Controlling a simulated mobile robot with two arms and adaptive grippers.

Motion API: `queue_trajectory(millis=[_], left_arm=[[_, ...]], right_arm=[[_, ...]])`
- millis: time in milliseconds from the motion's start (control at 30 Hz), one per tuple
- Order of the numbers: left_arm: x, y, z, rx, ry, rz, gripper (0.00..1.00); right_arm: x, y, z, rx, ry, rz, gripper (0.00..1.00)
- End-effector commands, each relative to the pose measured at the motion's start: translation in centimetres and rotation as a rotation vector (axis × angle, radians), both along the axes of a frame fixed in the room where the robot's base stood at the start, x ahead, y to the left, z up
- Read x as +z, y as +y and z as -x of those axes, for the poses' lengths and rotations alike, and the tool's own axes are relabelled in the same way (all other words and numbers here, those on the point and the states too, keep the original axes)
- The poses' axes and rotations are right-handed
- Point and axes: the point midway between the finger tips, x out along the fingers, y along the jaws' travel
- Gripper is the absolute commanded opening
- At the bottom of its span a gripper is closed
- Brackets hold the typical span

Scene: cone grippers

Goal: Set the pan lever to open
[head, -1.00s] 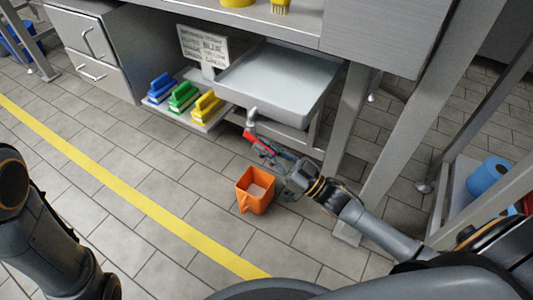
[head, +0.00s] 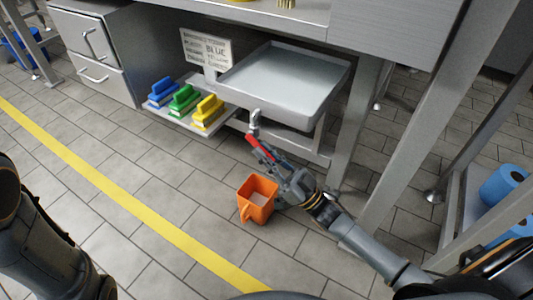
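The grey metal pan (head: 283,80) is mounted under the counter, with a drain valve (head: 254,120) below its front edge. The red pan lever (head: 258,146) runs from the valve down and to the right. My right gripper (head: 270,164) is at the lever, its dark fingers beside the red handle's lower right part, which they partly hide. I cannot tell whether the fingers are closed on it or touch it. My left gripper is out of view; only my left arm shows at lower left.
An orange bucket (head: 258,199) stands on the tiled floor just below my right gripper. A low shelf (head: 228,113) holds blue, green and yellow brushes beside a sign (head: 206,49). Table legs (head: 358,125) stand right of the pan. Floor at left is clear.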

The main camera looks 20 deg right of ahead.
Motion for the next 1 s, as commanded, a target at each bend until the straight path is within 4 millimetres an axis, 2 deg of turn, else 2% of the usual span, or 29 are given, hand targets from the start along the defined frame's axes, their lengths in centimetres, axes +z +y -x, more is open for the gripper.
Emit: queue_trajectory(millis=[33, 67, 100, 467, 1000], left_arm=[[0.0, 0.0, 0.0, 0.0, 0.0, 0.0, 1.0], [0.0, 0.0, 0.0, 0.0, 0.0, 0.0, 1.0], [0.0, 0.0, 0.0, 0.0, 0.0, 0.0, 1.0], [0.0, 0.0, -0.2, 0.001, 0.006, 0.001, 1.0], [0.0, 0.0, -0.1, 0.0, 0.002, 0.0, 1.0]], right_arm=[[0.0, 0.0, 0.0, 0.0, 0.001, 0.001, 0.25], [0.0, 0.0, 0.0, 0.0, 0.001, 0.001, 0.31], [0.0, 0.0, 0.0, 0.0, 0.001, 0.001, 0.32], [-0.4, -0.3, 0.4, 0.0, 0.002, 0.001, 0.32], [-6.2, -5.3, 6.8, -0.002, 0.004, 0.002, 0.32]])
